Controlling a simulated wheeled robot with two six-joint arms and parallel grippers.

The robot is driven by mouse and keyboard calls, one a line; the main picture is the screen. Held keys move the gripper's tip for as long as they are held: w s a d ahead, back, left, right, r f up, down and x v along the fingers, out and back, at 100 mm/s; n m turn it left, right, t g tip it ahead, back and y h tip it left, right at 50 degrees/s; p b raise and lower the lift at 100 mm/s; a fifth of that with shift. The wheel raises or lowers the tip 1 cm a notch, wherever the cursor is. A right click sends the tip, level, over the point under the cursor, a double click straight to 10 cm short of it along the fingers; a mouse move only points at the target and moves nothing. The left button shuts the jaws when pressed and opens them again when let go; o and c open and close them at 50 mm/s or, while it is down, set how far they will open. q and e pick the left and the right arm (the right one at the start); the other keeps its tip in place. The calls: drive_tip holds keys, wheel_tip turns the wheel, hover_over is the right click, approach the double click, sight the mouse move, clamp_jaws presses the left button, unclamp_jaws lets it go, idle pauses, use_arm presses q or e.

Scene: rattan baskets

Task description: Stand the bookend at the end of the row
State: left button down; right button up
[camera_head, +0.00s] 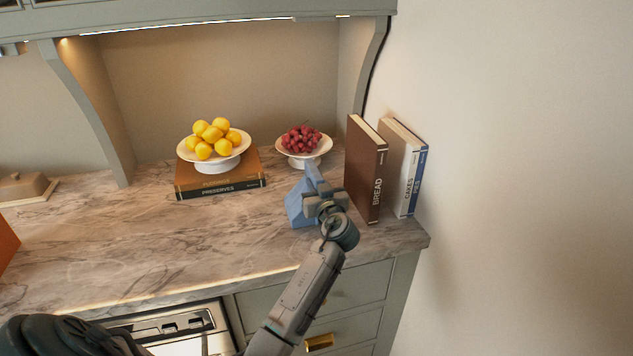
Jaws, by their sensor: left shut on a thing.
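The blue bookend (297,209) is in my left gripper (322,192), just left of the row of books on the marble counter. The gripper is shut on it and hides part of it. I cannot tell whether its base touches the counter. The row holds a brown book (365,168) marked BREAD, a cream book (397,170) and a blue-spined book (419,180). The books stand near the counter's right end, and the brown one looks slightly tilted. A small gap shows between the bookend and the brown book. My right gripper does not show.
A white stand of red fruit (303,158) is close behind the bookend. A white stand of yellow fruit (214,158) sits on flat-lying books (220,188) to the left. The marble counter (150,240) is clear at front left. A wall rises at right.

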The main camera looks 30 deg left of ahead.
use_arm(q)
drive_tip(key=c, duration=1.7)
unclamp_jaws()
drive_tip(key=shift+f, duration=0.15)
drive_tip(key=o, duration=0.4)
drive_tip(key=shift+o, duration=0.2)
drive_tip(key=shift+s, duration=0.1)
drive_tip(key=shift+d, duration=0.1)
drive_tip(key=b+v, duration=0.4)
drive_tip(key=v, duration=0.8)
